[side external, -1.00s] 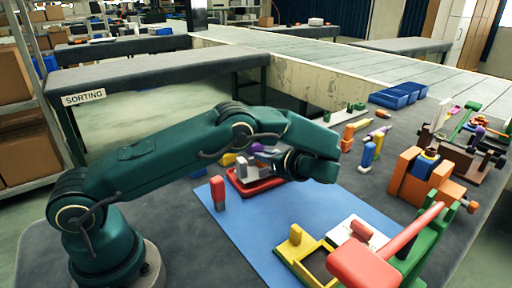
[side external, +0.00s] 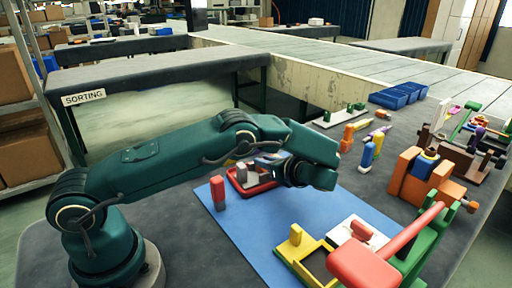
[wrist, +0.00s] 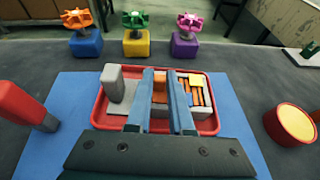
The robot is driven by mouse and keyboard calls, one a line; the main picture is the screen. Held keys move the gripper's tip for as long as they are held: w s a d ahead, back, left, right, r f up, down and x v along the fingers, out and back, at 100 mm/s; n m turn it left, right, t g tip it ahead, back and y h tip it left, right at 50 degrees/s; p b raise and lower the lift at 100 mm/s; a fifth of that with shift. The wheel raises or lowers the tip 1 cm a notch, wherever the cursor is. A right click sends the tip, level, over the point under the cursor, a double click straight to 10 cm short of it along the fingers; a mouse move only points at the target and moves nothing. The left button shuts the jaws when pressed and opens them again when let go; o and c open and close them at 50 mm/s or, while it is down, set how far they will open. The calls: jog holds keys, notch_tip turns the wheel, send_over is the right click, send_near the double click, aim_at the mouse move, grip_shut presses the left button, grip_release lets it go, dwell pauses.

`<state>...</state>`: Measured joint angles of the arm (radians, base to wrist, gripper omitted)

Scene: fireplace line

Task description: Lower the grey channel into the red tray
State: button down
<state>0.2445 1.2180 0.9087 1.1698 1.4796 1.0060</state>
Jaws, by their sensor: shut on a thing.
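The red tray (wrist: 98,113) lies on a blue mat in the wrist view; its rim also shows in the side view (side external: 262,188). A grey upright block with a step (wrist: 113,88) stands in its left part. Orange and yellow strips (wrist: 196,92) lie in a grey surround in its right part. My gripper (wrist: 167,75) is over the middle of the tray, its two fingers shut on the grey channel (wrist: 160,110), which is largely hidden by the fingers. Orange shows between the fingers. I cannot tell whether the channel touches the tray floor.
A red post (side external: 217,192) stands left of the tray, and a red-rimmed yellow round piece (wrist: 295,124) sits to the right. Blocks with orange, green and pink knobs (wrist: 136,42) stand behind. Yellow and red-handled fixtures (side external: 305,262) are in front. The blue mat (side external: 250,235) has free room.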

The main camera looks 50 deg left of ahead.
jog(key=c, duration=0.7)
grip_release()
jog(key=shift+r, duration=5.5)
